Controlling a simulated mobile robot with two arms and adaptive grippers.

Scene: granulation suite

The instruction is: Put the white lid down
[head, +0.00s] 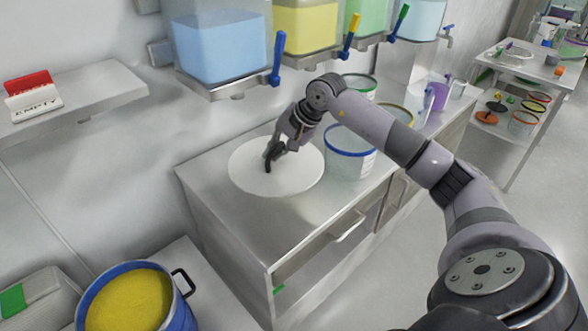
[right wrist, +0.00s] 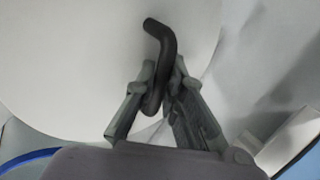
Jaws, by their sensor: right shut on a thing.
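The white lid (head: 300,176) is a large round disc with a black bent handle (right wrist: 160,45). In the head view it appears at the left part of the steel cabinet top (head: 230,203). I cannot tell whether it rests on the surface or is held just above it. My right gripper (head: 273,152) is shut on the handle from above; the right wrist view shows both fingers (right wrist: 155,90) around the handle's lower part. My left gripper is not in view.
A clear bucket with a blue rim (head: 350,165) stands just right of the lid. Dispensers with coloured contents (head: 220,48) hang above the back. A blue bucket of yellow powder (head: 135,300) stands at lower left. The cabinet's front left top is bare.

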